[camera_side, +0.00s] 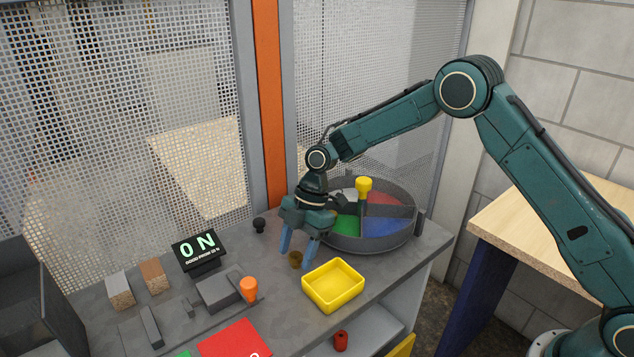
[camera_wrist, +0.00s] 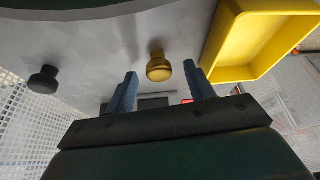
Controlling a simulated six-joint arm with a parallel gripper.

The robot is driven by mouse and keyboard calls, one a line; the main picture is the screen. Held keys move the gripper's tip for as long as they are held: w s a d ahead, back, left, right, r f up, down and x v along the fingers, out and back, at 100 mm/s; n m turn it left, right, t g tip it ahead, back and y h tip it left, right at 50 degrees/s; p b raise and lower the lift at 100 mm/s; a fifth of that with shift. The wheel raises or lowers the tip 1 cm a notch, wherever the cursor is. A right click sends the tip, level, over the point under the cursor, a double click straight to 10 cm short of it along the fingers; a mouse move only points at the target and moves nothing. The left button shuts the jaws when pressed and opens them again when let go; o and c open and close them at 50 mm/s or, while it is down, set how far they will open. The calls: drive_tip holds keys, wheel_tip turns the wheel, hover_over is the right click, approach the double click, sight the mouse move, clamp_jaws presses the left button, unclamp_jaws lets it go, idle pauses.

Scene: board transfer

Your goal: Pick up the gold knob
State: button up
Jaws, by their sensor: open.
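The gold knob (camera_side: 296,259) stands on the grey table, a small brownish-gold piece in the side view. It shows clearly in the wrist view (camera_wrist: 158,66), with a round head and a narrower stem. My gripper (camera_side: 296,258) is open and points down at the knob, its blue fingers on either side of it in the side view. In the wrist view my gripper's fingertips (camera_wrist: 160,74) lie left and right of the knob, with nothing held. I cannot tell how far the fingertips are above the table.
A yellow tray (camera_side: 333,306) stands right of the knob, close to one finger. A black knob (camera_side: 259,225) stands behind to the left. A round divided bin (camera_side: 409,240) with a yellow knob (camera_side: 364,186) at its centre lies behind. An orange knob (camera_side: 249,288) and a display (camera_side: 198,247) are at left.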

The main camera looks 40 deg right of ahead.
sight(297, 253)
drive_tip(key=c, duration=1.1)
drive_tip(key=shift+o, duration=0.2)
drive_tip(key=shift+r, duration=0.2)
wheel_tip(297, 253, up, 20)
drive_tip(key=shift+f, duration=0.15)
idle(0.5)
